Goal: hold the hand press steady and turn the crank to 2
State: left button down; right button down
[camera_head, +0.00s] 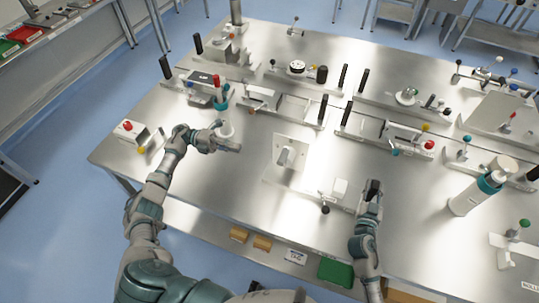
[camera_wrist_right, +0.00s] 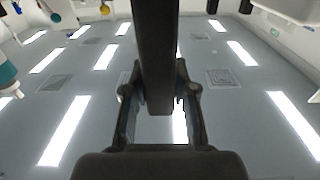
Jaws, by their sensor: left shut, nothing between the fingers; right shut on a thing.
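A white plate with a raised pale block (camera_head: 288,156) stands mid-table in the head view. A small white block (camera_head: 339,189) with a black-knobbed lever (camera_head: 325,209) is at the table's front edge. I cannot tell which of these is the hand press, and the crank's number marks are too small to read. My right gripper (camera_head: 371,193) is shut on a black upright handle (camera_head: 374,186), right of the small block. The handle shows as a dark bar between the fingers in the right wrist view (camera_wrist_right: 157,60). My left gripper (camera_head: 237,148) is shut and empty, left of the white plate.
A red-button box (camera_head: 131,131) is at the table's left. Several fixtures with black handles fill the back. Bare metal lies around the white plate.

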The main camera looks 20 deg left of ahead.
pick_arm(q)
send_near(285, 158)
jog(key=d, duration=0.5)
jog(key=shift+f, duration=0.1)
jog(key=shift+d, duration=0.1)
jog(key=shift+d+y, duration=0.15)
jog(key=shift+y, duration=0.25)
